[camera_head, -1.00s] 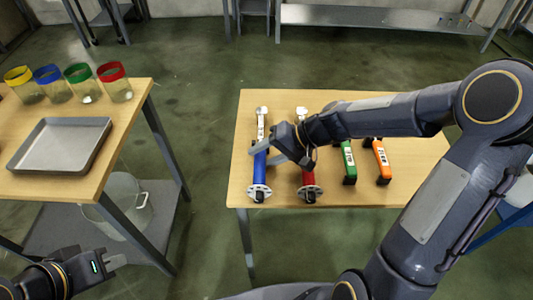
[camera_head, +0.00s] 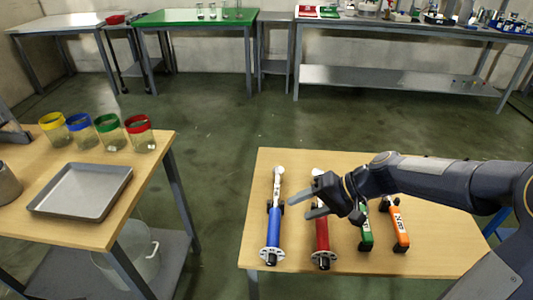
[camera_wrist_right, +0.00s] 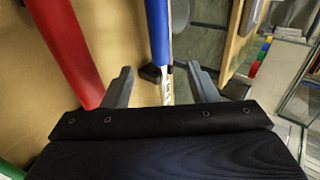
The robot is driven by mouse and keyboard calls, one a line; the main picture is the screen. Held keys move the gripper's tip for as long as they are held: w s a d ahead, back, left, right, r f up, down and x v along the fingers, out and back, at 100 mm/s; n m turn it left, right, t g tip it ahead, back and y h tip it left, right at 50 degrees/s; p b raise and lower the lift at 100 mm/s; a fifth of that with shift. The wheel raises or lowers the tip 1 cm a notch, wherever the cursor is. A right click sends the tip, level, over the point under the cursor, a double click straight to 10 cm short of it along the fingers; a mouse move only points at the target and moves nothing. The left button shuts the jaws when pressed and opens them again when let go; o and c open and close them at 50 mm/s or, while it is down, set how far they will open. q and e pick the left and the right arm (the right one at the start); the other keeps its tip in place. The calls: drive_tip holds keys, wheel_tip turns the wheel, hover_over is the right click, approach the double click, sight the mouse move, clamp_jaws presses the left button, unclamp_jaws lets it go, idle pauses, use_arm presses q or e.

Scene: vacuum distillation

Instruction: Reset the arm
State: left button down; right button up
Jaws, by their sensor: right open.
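My right gripper (camera_head: 300,207) is open and empty above the right table, its fingers pointing left over the gap between the blue tool and the red tool. The blue-handled tool (camera_head: 273,229) and the red-handled tool (camera_head: 322,236) lie on the table; the gripper and arm cross over part of the red one. In the right wrist view, the blue tool (camera_wrist_right: 159,30) shows beyond the spread fingers (camera_wrist_right: 163,85), and the red tool (camera_wrist_right: 64,45) lies to the left. My left gripper is not in view.
A green tool (camera_head: 366,236) and an orange tool (camera_head: 399,226) lie under my right arm. The left table holds a metal tray (camera_head: 82,213) and several jars with coloured rims (camera_head: 139,133). Floor is clear between the tables. Benches (camera_head: 195,18) stand at the back.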

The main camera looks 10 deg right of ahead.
drive_tip(key=s+d+r+n+t+h+p, duration=0.1)
drive_tip(key=s+r+p, duration=0.4)
drive_tip(key=s, duration=0.5)
drive_tip(key=s+r+t+h+p, duration=0.1)
drive_tip(key=s+r+h+p, duration=0.3)
drive_tip(key=s+r, duration=0.3)
drive_tip(key=s+p, duration=0.1)
drive_tip(key=s, duration=0.1)
drive_tip(key=shift+s+d+r+n, duration=0.35)
drive_tip(key=shift+d+r+n, duration=0.05)
